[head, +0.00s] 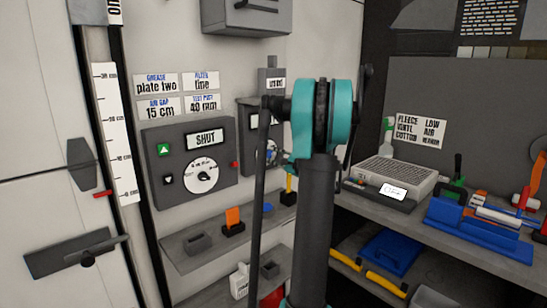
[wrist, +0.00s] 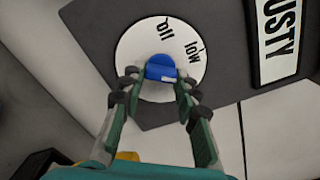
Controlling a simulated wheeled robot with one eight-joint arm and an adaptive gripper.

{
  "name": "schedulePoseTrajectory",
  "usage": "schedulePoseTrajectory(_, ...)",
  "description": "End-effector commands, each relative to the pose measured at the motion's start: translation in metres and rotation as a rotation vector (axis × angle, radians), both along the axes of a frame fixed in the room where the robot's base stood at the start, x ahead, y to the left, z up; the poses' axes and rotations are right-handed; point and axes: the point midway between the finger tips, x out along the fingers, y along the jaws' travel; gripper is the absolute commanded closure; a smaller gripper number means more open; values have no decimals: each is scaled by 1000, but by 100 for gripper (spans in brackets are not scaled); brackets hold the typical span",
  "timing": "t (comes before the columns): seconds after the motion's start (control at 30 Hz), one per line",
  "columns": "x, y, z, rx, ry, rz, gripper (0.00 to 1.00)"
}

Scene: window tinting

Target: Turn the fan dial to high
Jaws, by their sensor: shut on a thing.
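In the wrist view the fan dial is a round white plate (wrist: 137,45) with a blue knob (wrist: 160,67) in its middle. The words "off" and "low" show on the plate's upper right; a "high" mark does not show. My gripper (wrist: 159,80) is shut on the blue knob, one finger on each side. The knob's pointing direction is hard to tell. A grey panel (head: 250,112) shows partly behind the arm.
A "DUSTY" sign (wrist: 279,38) is beside the dial. Left of my arm, a grey box (head: 220,168) carries a "SHUT" display and its own dial, above a small shelf (head: 195,255). On the right, a bench holds a grey filter unit (head: 395,173) and blue tools (head: 475,225).

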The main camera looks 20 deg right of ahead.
Motion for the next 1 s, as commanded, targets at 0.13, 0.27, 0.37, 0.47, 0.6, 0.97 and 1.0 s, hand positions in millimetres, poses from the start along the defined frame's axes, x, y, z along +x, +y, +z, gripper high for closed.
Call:
schedulePoseTrajectory(0.13,-1,0,-1,118,45,-1,98)
schedulePoseTrajectory(0.27,-1,0,-2,210,78,-2,98)
schedulePoseTrajectory(0.37,-1,0,-2,269,99,-2,98)
schedulePoseTrajectory(0.47,-1,1,-2,317,117,-2,98)
schedulePoseTrajectory(0.6,-1,1,-2,365,135,-2,98)
schedulePoseTrajectory(0.97,-1,1,-3,405,150,-2,98)
schedulePoseTrajectory(1.0,-1,1,-3,405,150,-2,98)
